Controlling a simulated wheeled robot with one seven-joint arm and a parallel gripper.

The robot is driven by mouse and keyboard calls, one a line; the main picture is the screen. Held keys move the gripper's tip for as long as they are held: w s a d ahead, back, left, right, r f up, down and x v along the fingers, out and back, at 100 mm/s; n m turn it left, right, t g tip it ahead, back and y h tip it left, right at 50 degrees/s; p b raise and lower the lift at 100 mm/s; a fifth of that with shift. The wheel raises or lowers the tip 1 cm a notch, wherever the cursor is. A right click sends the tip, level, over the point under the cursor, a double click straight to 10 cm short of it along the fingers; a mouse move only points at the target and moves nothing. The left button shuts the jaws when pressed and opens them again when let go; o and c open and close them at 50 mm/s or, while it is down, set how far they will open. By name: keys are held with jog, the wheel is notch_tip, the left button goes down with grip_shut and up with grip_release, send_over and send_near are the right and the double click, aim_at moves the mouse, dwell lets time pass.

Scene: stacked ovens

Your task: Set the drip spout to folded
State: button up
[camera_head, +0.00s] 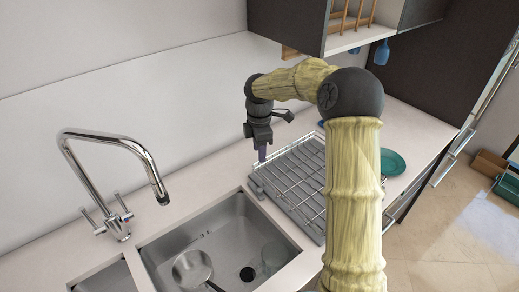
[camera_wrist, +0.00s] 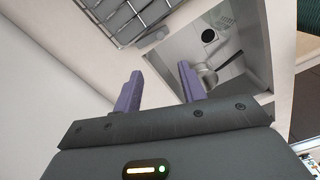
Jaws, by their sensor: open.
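The dish rack (camera_head: 312,222), a wire frame over a grey tray, stands on the counter to the right of the sink. A small grey piece at its sink-side edge looks like the drip spout (camera_head: 256,187); in the wrist view the spout (camera_wrist: 152,39) shows as a short grey piece between rack and sink. I cannot tell its fold angle. My gripper (camera_head: 262,154) is above the rack's back left corner, pointing down. In the wrist view its two purple fingers (camera_wrist: 159,77) are apart with nothing between them, and the spout lies beyond the fingertips.
The sink (camera_head: 215,235) holds a metal pan (camera_head: 192,268) and a clear vessel (camera_head: 273,254). A chrome faucet (camera_head: 120,140) stands behind it. A teal plate (camera_head: 391,162) lies right of the rack. An upper cabinet (camera_head: 345,38) hangs above my arm.

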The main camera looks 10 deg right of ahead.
jog(key=shift+f, duration=0.35)
jog(key=c, duration=0.6)
jog(key=f+y+p, duration=0.1)
jog(key=f, duration=0.1)
jog(key=a+f+y+p, duration=0.1)
jog(key=f, duration=0.1)
jog(key=a+f+y+p, duration=0.1)
jog(key=f, duration=0.2)
jog(key=shift+s+a+f+y+p, duration=0.1)
jog(key=shift+s+y+p, duration=0.05)
jog(key=shift+y+p, duration=0.2)
grip_shut()
jog(key=shift+a+f, duration=0.15)
